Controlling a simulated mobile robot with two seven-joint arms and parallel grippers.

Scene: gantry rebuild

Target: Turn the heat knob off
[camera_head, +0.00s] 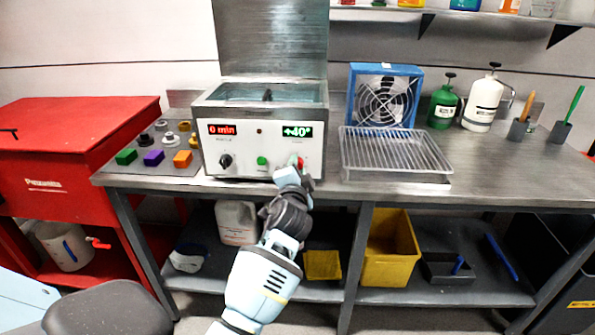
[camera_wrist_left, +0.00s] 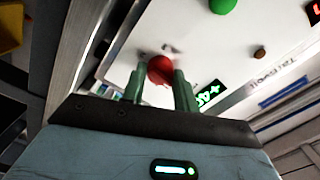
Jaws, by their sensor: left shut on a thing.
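A metal bath machine (camera_head: 262,142) with its lid raised stands on the bench. Its white front panel has a red display reading "0 min" at left and a green display (camera_head: 297,131) reading "+40°" at right. The heat knob (camera_wrist_left: 160,69) is red and sits below the green display. My left gripper (camera_head: 296,166) reaches up to it from the front; in the wrist view its two green fingers (camera_wrist_left: 159,86) are shut on either side of the knob. In the head view the gripper partly hides the knob. My right gripper is not in view.
The same panel has a black knob (camera_head: 225,160) and a green button (camera_head: 262,160). A wire rack (camera_head: 396,152) stands just right of the machine, before a blue fan (camera_head: 385,95). Coloured blocks and small parts lie to the left. A red cabinet (camera_head: 70,145) is at far left.

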